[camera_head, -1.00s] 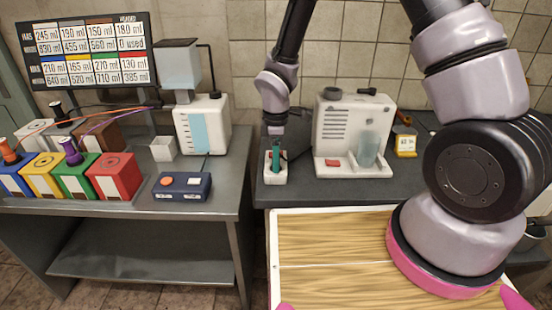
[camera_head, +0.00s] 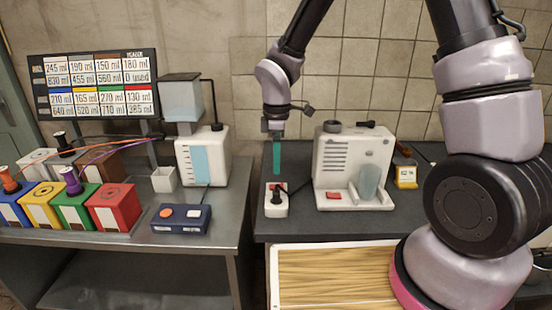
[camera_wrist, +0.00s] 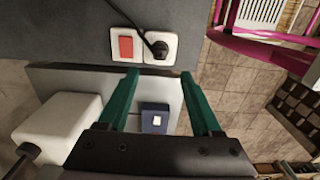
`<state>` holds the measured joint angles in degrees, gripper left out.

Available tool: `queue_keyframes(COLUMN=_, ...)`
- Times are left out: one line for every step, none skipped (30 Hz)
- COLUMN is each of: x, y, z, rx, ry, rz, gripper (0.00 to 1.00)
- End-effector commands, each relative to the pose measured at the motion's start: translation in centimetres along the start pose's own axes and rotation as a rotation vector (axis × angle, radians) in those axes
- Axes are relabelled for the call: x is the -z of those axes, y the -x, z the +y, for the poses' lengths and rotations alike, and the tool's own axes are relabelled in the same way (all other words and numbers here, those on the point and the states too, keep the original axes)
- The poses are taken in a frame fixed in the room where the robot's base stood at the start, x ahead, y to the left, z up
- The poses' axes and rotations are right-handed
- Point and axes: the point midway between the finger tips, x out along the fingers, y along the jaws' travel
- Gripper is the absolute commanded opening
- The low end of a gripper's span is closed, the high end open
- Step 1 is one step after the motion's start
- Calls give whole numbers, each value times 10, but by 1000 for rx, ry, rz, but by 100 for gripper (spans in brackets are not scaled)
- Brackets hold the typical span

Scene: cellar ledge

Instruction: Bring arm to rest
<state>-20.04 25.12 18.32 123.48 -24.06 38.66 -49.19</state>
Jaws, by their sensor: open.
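My gripper (camera_head: 277,160) hangs above a white socket block (camera_head: 276,208) on the dark ledge, clear of it. Its green fingers point down and, in the wrist view, stand apart with nothing between them (camera_wrist: 160,88). A black plug (camera_head: 277,196) with a black cord sits in the socket block, beside a red switch. The plug (camera_wrist: 160,49) and the red switch (camera_wrist: 126,47) also show in the wrist view, beyond the fingertips.
A white machine (camera_head: 352,165) with a clear cup stands just right of my gripper. On the left steel table are a blue button box (camera_head: 181,219), a white dispenser (camera_head: 203,156) and several coloured boxes. A wood-topped panel (camera_head: 330,278) lies in front.

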Motion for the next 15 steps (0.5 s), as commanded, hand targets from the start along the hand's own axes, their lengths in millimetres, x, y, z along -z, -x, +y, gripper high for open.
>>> queue_keyframes(x=-3, y=5, z=2, rx=-7, ry=-17, rz=2, gripper=66)
queue_keyframes(x=-6, y=9, z=3, rx=-14, ry=-34, rz=3, gripper=66)
queue_keyframes(x=-11, y=17, z=6, rx=-25, ry=-68, rz=7, gripper=66)
queue_keyframes(x=-16, y=25, z=8, rx=-37, ry=-102, rz=11, gripper=66)
queue_keyframes(x=-22, y=35, z=9, rx=-49, ry=-144, rz=15, gripper=66)
queue_keyframes(x=-33, y=49, z=12, rx=-67, ry=-211, rz=22, gripper=66)
queue_keyframes(x=-42, y=61, z=13, rx=-83, ry=-266, rz=30, gripper=66)
queue_keyframes(x=-51, y=74, z=14, rx=-99, ry=-326, rz=41, gripper=66)
queue_keyframes(x=-64, y=91, z=14, rx=-120, ry=-411, rz=55, gripper=66)
queue_keyframes(x=-74, y=103, z=14, rx=-134, ry=-476, rz=69, gripper=66)
queue_keyframes(x=-83, y=115, z=12, rx=-148, ry=-539, rz=82, gripper=66)
queue_keyframes(x=-96, y=131, z=10, rx=-166, ry=-625, rz=103, gripper=66)
queue_keyframes(x=-105, y=142, z=7, rx=-178, ry=-687, rz=120, gripper=66)
queue_keyframes(x=-114, y=152, z=4, rx=-189, ry=-753, rz=137, gripper=66)
queue_keyframes(x=-126, y=166, z=0, rx=-205, ry=-835, rz=164, gripper=66)
